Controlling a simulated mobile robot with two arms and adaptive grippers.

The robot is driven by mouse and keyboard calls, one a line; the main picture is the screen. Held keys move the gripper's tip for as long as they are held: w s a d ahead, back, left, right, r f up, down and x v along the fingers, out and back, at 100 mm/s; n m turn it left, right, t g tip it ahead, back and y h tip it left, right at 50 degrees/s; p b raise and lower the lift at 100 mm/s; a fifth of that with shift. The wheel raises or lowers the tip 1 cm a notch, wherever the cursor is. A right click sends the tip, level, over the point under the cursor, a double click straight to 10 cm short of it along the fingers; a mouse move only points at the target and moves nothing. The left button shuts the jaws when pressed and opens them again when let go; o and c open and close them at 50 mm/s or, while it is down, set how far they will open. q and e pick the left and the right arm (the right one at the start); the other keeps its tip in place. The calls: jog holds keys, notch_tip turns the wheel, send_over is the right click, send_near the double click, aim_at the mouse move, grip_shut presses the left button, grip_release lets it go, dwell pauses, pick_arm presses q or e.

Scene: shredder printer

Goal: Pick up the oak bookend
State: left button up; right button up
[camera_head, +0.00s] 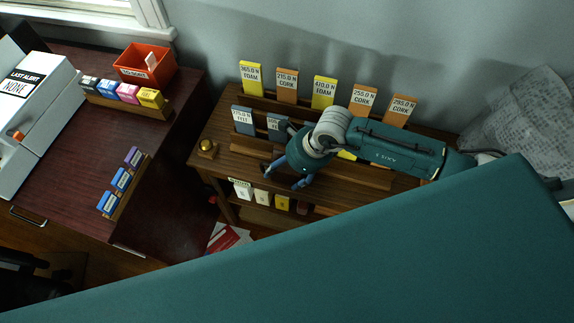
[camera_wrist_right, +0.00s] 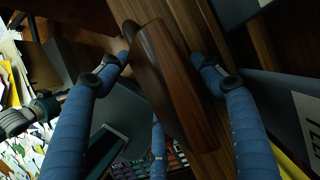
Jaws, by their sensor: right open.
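My right gripper (camera_head: 284,174) is over the front edge of the wooden rack (camera_head: 345,178), its blue fingers spread and pointing down. In the right wrist view the open fingers (camera_wrist_right: 165,66) stand on either side of a dark brown wooden piece (camera_wrist_right: 168,75) with a rounded end. There are visible gaps beside it, and nothing is gripped. I cannot tell whether this piece is the oak bookend or a rail of the rack. No other bookend is clearly identifiable in the head view. My left gripper is not in view.
Labelled foam, cork and felt cards (camera_head: 323,92) stand in the rack, and a small brass ball (camera_head: 206,145) sits at its left end. A desk (camera_head: 75,150) at left holds a red bin (camera_head: 146,66) and cartridges (camera_head: 150,98). My teal arm hides the rack's right part.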

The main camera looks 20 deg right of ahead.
jog(key=c, duration=1.1)
jog(key=shift+r, duration=0.1)
jog(key=c, duration=0.4)
